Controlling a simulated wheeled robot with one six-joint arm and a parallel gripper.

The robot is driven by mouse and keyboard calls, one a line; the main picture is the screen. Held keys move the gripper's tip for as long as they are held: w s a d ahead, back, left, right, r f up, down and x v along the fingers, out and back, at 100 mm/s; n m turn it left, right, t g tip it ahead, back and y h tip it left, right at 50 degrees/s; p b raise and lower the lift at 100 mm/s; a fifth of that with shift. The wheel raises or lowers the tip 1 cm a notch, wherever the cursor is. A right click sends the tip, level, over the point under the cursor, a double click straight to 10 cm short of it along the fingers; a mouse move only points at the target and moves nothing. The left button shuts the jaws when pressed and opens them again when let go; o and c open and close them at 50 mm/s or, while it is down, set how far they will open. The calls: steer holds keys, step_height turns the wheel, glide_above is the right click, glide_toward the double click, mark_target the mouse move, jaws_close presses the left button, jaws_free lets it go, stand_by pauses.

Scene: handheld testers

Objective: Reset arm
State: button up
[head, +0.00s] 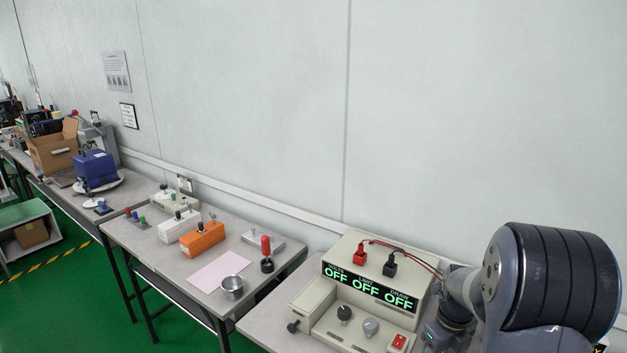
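My arm fills the lower right of the head view, a large grey and black ribbed joint with a smaller grey wrist link in front of it. The wrist link reaches down beside the right end of a beige tester box. My gripper's fingers do not show; the lower end of the arm is cut off or hidden at the bottom edge. The beige tester (345,316) stands on the near table. Its display (367,288) reads OFF in three places in green.
The tester has a red plug (360,256), a black plug (390,266), knobs and a red switch (397,342). The middle table holds an orange box (202,239), a metal cup (232,287), a pink sheet (220,271) and a red-handled tool (266,252). A wall stands close behind.

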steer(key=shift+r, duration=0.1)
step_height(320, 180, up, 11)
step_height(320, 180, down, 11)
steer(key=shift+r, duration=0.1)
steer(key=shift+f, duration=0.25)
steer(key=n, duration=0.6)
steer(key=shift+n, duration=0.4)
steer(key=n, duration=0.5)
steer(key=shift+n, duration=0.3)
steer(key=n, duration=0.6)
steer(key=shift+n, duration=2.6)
